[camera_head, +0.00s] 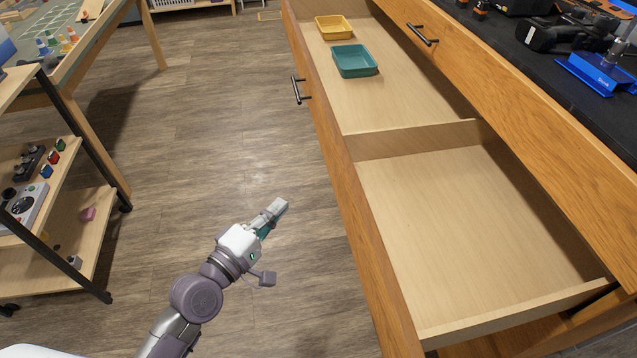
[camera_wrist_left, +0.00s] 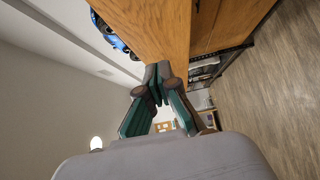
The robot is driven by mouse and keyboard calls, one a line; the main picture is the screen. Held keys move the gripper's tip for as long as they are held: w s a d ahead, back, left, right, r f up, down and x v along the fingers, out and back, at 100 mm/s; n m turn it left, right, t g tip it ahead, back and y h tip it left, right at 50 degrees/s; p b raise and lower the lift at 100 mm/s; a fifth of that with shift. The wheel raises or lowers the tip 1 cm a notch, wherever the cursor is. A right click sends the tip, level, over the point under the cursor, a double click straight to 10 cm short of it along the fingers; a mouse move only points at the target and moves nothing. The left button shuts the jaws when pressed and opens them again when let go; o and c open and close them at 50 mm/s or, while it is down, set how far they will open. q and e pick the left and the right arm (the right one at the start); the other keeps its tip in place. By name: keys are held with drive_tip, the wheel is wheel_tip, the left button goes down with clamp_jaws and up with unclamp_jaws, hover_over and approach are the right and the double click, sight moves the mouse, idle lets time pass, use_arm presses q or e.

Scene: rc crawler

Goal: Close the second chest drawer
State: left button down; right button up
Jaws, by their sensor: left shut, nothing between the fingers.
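The chest's open drawer (camera_head: 440,225) is pulled far out in the head view, below the top drawer front. Its wooden front (camera_head: 345,190) faces left and carries a dark bar handle (camera_head: 299,89). A divider splits the inside. My left gripper (camera_head: 278,207) is shut and empty, to the left of the drawer front with floor showing between them. In the left wrist view the shut fingers (camera_wrist_left: 158,82) point toward a wooden surface of the chest (camera_wrist_left: 150,25). My right gripper is not in view.
A yellow tray (camera_head: 335,27) and a teal tray (camera_head: 355,61) sit in the drawer's far compartment. The top drawer front (camera_head: 530,110) has a dark handle (camera_head: 422,35). A shelf cart (camera_head: 75,225) stands at the left. The floor (camera_head: 230,130) between is clear.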

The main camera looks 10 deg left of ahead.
use_arm(q)
approach(334, 167)
drive_tip(key=w+a, duration=0.1)
drive_tip(key=w, duration=0.3)
drive_tip(key=d, duration=0.1)
drive_tip(key=w+d, duration=0.1)
drive_tip(key=d, duration=0.1)
drive_tip(key=shift+w+d+f, duration=0.1)
drive_tip(key=shift+w+d, duration=0.15)
drive_tip(key=shift+w, duration=0.15)
drive_tip(key=shift+d, duration=0.1)
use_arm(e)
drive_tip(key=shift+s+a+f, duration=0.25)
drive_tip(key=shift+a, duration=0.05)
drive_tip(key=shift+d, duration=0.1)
